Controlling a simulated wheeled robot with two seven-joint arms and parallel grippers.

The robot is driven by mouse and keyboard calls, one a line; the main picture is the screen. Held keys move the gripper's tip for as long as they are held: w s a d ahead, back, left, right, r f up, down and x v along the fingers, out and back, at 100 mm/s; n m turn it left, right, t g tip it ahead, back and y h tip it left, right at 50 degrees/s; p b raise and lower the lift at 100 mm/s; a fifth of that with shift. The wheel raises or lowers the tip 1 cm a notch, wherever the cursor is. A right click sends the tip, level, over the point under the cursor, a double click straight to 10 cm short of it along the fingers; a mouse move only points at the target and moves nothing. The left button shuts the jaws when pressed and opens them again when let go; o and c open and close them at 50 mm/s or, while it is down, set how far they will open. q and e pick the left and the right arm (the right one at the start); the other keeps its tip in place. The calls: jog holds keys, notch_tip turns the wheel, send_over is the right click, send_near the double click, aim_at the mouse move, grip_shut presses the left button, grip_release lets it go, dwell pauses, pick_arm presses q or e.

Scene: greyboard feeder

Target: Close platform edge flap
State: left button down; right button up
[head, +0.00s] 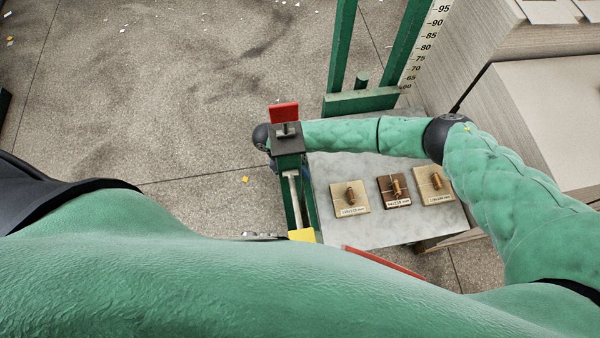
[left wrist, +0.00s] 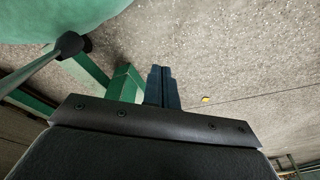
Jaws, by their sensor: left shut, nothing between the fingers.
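A grey platform (head: 375,225) stands right of centre in the head view. A narrow red strip (head: 385,262) runs slantwise by its near edge, partly hidden by my green body. A small red plate (head: 284,112) stands at the top of a green post at the platform's left side. I cannot tell which red part is the edge flap. My right arm reaches across the platform's far side, its dark wrist (head: 262,137) beside the post; its fingertips are not clear. My left gripper (left wrist: 162,76) shows in the left wrist view, fingers shut and empty above the floor.
Three sample boards (head: 349,198) with small brown rolls lie on the platform. A green frame with a number scale (head: 424,45) stands behind it. Large board stacks (head: 540,110) fill the right. A yellow block (head: 302,235) sits at the post's near end. Open floor lies left.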

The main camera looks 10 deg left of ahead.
jog(key=shift+c, duration=0.3)
pick_arm(q)
jog(key=shift+s, duration=0.15)
pick_arm(e)
grip_shut()
